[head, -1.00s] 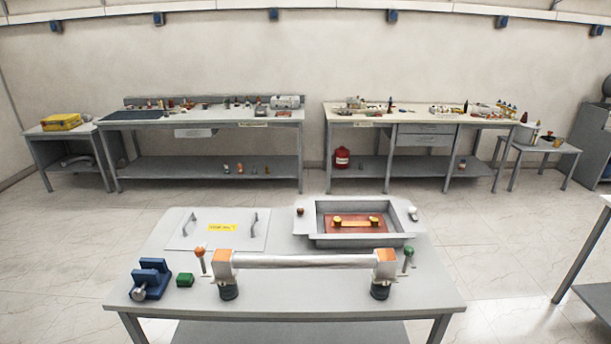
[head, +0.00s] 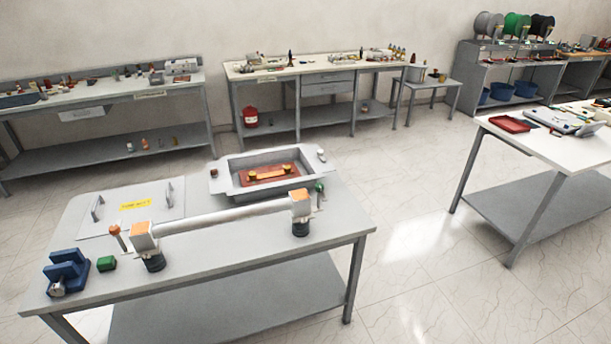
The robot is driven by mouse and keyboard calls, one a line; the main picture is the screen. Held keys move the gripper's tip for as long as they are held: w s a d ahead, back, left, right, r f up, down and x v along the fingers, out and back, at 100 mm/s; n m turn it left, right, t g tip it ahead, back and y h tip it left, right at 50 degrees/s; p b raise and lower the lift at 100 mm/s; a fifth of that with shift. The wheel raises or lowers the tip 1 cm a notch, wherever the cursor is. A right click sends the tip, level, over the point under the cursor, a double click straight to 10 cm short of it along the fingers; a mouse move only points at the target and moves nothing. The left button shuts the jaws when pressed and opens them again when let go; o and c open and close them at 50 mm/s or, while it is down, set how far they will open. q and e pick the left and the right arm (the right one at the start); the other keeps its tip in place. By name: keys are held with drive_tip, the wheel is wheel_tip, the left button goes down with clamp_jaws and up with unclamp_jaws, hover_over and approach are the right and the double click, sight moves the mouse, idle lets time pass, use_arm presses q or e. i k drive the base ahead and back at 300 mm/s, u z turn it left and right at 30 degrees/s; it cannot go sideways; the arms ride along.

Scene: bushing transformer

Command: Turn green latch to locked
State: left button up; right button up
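The green-topped latch (head: 320,188) stands upright beside the right end block of a long white bar on the front table. An orange-topped latch (head: 115,236) stands beside the left end block. The white bar (head: 220,217) spans two end blocks with orange tops, the left one (head: 144,236) and the right one (head: 300,206), each on a dark round base. The green latch is small here and partly behind the right block, so its turn position cannot be told. Neither of my grippers is in view.
The front table (head: 240,258) also holds a blue vise (head: 66,272), a green block (head: 106,263), a flat cover with two handles (head: 98,217) and a grey open tray (head: 226,184). Clear floor (head: 415,255) separates it from a white table (head: 575,150) at right.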

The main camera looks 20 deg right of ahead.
sight(319, 186)
drive_tip(key=z, duration=0.2)
drive_tip(key=i, duration=1.65)
drive_tip(key=z, duration=0.45)
